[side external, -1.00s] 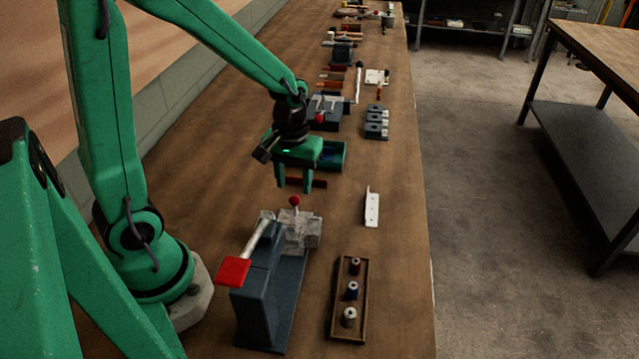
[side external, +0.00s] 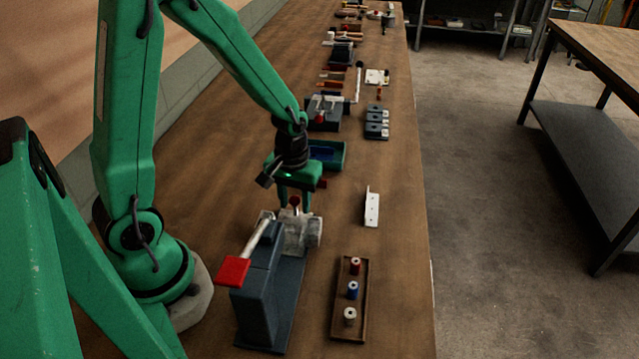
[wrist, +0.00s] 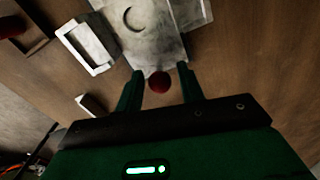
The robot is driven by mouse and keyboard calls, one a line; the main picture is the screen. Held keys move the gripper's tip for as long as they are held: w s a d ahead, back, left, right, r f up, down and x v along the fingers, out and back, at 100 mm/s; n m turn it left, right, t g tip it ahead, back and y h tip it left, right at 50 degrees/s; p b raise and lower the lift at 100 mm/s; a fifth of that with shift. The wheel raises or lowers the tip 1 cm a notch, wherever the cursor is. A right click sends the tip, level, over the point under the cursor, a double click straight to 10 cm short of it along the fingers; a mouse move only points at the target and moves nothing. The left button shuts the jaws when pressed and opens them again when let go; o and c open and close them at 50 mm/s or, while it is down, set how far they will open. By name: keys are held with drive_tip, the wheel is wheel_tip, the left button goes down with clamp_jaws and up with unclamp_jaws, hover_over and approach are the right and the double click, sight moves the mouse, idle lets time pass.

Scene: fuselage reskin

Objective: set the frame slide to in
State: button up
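The frame slide is most likely the pale metal block (side external: 300,232) with a red ball knob (side external: 295,201), at the far end of a dark blue-grey fixture (side external: 262,300). My gripper (side external: 294,205) points down at the knob, its fingers on either side of it. In the wrist view, the red knob (wrist: 159,83) sits between my two spread fingers (wrist: 162,86), with gaps visible on both sides. The pale block (wrist: 148,32) lies just beyond it. I cannot tell from these views which position the slide is in.
A lever with a red handle (side external: 232,271) sticks out from the fixture toward the left. A tray (side external: 361,325) with several spools stands to the right, and a white bracket (side external: 371,208) lies beyond it. A green bin (side external: 338,154) is behind my gripper.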

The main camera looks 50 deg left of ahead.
sight(292, 228)
clamp_jaws()
drive_tip(key=shift+s+d, duration=1.45)
drive_tip(key=shift+d, duration=0.05)
drive_tip(key=shift+o, duration=1)
unclamp_jaws()
drive_tip(key=shift+r, duration=0.15)
wheel_tip(292, 228, up, 8)
drive_tip(key=shift+f, duration=0.2)
drive_tip(key=shift+o, duration=0.3)
